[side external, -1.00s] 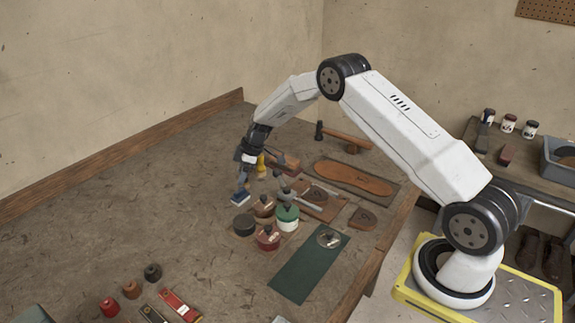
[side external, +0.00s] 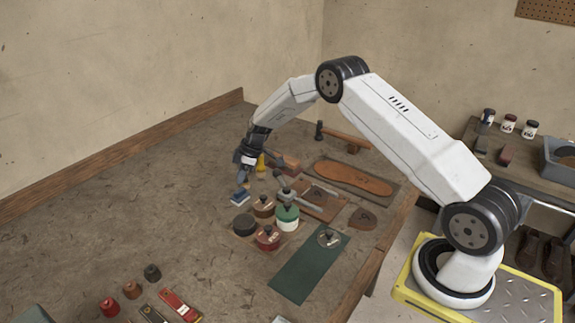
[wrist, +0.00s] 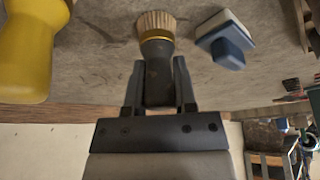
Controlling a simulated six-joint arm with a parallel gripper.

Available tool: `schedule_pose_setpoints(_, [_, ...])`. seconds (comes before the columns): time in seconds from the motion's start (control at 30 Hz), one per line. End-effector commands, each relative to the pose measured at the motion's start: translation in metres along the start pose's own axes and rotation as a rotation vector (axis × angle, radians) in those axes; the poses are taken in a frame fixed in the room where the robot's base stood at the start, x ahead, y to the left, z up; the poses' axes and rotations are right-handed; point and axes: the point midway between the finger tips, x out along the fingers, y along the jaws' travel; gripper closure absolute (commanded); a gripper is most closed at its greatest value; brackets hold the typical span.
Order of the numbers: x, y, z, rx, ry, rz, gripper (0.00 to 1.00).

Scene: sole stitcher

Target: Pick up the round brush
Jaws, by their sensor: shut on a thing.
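The round brush (wrist: 157,24) has pale bristles, a gold band and a dark handle. In the wrist view its handle stands between the two fingers of my gripper (wrist: 159,68), which is shut on it. The bristles point away from the gripper, towards the tabletop. I cannot tell whether they touch it. In the side view my gripper (side external: 243,174) is low over the bench, and the brush is too small to make out clearly there.
A yellow handle (wrist: 25,45) is on the other side. Several round tins stand nearby, including a green one (side external: 286,217). The bench's left part is bare.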

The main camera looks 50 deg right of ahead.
Motion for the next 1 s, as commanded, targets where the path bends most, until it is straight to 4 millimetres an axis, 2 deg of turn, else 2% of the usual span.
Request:
schedule_pose_setpoints(0.27, [-0.002, 0.000, -0.001, 0.000, 0.000, 0.000, 1.00])
schedule_pose_setpoints(0.47, [-0.011, 0.001, -0.005, -0.001, 0.001, 0.001, 1.00])
schedule_pose_setpoints(0.63, [-0.029, 0.001, -0.012, -0.001, 0.001, 0.002, 1.00])
schedule_pose_setpoints(1.0, [-0.070, -0.024, -0.009, 0.000, 0.001, 0.002, 1.00])
